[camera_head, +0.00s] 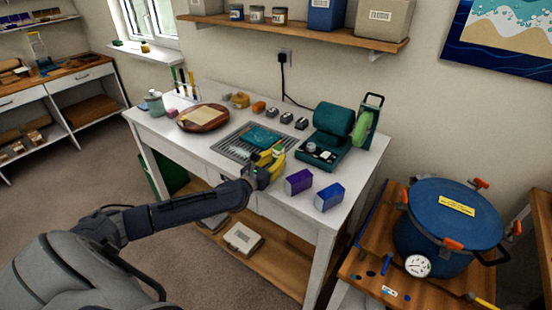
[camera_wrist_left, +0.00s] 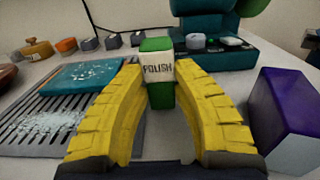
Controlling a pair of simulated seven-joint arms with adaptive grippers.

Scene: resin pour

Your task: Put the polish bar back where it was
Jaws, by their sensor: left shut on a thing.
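The polish bar (camera_wrist_left: 157,68) is a green block with a white band reading POLISH. In the left wrist view it stands upright between the yellow fingers of my left gripper (camera_wrist_left: 158,88), which is shut on it. In the head view the bar (camera_head: 278,150) is small at the fingertips of my left gripper (camera_head: 271,157), over the white table between the slatted grate and the teal machine. I cannot tell whether its base touches the table. My right gripper is not in view.
A teal slab (camera_head: 259,136) lies on the grate (camera_head: 228,147) to the left. The teal machine (camera_head: 331,121) stands behind right. A purple box (camera_head: 298,181) and a blue box (camera_head: 329,197) sit close to the gripper's right. Small blocks (camera_head: 287,117) line the back.

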